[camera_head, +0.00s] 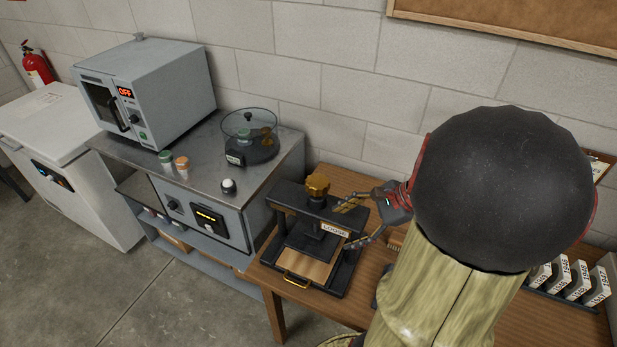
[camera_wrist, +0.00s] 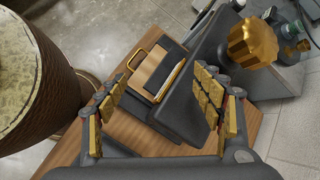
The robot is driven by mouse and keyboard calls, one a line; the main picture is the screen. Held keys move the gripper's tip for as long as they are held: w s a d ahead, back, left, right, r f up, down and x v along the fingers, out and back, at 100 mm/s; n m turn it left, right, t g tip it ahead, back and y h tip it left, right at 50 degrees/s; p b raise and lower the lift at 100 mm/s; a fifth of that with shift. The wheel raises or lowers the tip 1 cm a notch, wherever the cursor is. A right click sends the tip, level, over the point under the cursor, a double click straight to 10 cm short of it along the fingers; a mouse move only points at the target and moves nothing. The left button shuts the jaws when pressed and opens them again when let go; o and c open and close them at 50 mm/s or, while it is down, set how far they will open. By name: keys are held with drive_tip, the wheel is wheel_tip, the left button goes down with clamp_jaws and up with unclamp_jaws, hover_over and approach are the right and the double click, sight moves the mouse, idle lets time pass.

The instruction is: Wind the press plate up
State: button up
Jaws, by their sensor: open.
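A black press (camera_head: 352,268) stands on the wooden table, with a golden lobed knob (camera_head: 317,185) on top of its crossbar. A label on it reads LOOSE. The dark press plate (camera_head: 300,242) sits low, over a wooden board with a brass handle (camera_head: 296,279); any gap beneath it cannot be told. My gripper (camera_head: 348,224) is open and empty at the right side of the press, below the knob's height. In the wrist view, the knob (camera_wrist: 252,43) is outside the fingers, beyond the right one, and the board with its handle (camera_wrist: 137,59) shows between them.
A steel bench (camera_head: 205,165) on the left carries an oven (camera_head: 150,95), a clear-domed vessel (camera_head: 250,135) and small jars. Numbered boxes (camera_head: 570,280) stand in a rack at the right of the wooden table (camera_head: 275,315). A block wall closes the back.

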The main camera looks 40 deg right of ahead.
sight(321, 181)
drive_tip(key=w+d+m, duration=0.1)
drive_tip(key=d+r+m+t, duration=0.1)
drive_tip(key=w+d+m+t, duration=0.1)
drive_tip(key=shift+w+d+r+m, duration=0.2)
drive_tip(key=shift+w+m, duration=0.1)
drive_tip(key=shift+m, duration=0.1)
drive_tip(key=w+r+m+t, duration=0.1)
drive_tip(key=w+d+r+m+t, duration=0.1)
drive_tip(key=w+r, duration=0.1)
drive_tip(key=w+d+r+m+t, duration=0.1)
drive_tip(key=r, duration=0.1)
drive_tip(key=shift+w+r, duration=0.15)
drive_tip(key=shift+r, duration=0.1)
drive_tip(key=shift+w+a+m+t+y, duration=0.3)
drive_tip(key=shift+w+a+m, duration=0.15)
drive_tip(key=shift+m, duration=0.15)
drive_tip(key=b+x, duration=0.2)
drive_tip(key=x, duration=0.4)
drive_tip(key=shift+w+a+f, duration=0.1)
drive_tip(key=shift+w+f, duration=0.05)
drive_tip(key=shift+w, duration=0.2)
drive_tip(key=shift+c, duration=1.1)
drive_tip(key=c, duration=0.9)
drive_tip(key=shift+c, duration=0.2)
